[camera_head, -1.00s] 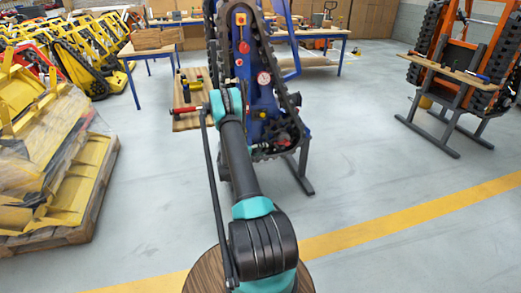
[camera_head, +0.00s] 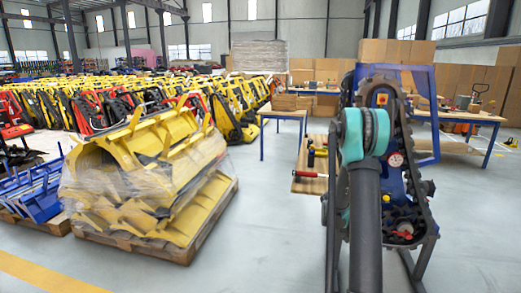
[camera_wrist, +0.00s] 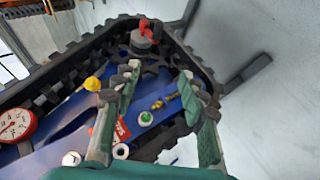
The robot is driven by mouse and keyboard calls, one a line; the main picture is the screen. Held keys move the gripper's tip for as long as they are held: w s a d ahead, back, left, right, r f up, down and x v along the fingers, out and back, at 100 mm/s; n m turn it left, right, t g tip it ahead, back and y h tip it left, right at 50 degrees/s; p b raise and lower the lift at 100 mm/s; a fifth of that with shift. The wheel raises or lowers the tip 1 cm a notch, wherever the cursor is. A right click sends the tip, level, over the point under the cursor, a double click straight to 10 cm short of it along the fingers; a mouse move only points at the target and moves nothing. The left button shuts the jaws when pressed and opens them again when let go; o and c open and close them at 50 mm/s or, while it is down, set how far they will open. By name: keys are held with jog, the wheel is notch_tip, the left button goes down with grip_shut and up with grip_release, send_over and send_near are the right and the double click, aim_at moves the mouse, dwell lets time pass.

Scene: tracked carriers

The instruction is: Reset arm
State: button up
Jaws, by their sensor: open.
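Whether a finger touches the carrier, I cannot tell. A round gauge (camera_wrist: 14,125), a yellow knob (camera_wrist: 92,84), a red knob (camera_wrist: 146,30) and a red label (camera_wrist: 121,131) show on the carrier. In the head view, my dark arm with its teal joint stands in front of the carrier (camera_head: 398,190) and hides part of it. The gripper itself is hidden there.
Workbenches (camera_head: 283,113) are behind. A wooden board (camera_head: 309,183) with tools is beside the carrier. The floor between pallet and carrier is clear.

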jog(key=s+a+r+y, duration=0.3)
jog(key=s+a+r, duration=0.2)
jog(key=s+a, duration=0.3)
jog(key=s+a+y, duration=0.3)
jog(key=s+a, duration=0.6)
jog(key=s, duration=0.4)
jog(key=s+a+y, duration=0.3)
jog(key=s+a, duration=0.7)
jog(key=s, duration=0.3)
jog(key=shift+s+a+r+t+y, duration=0.15)
jog(key=shift+a+r+t+y, duration=0.15)
jog(key=shift+t+y, duration=0.1)
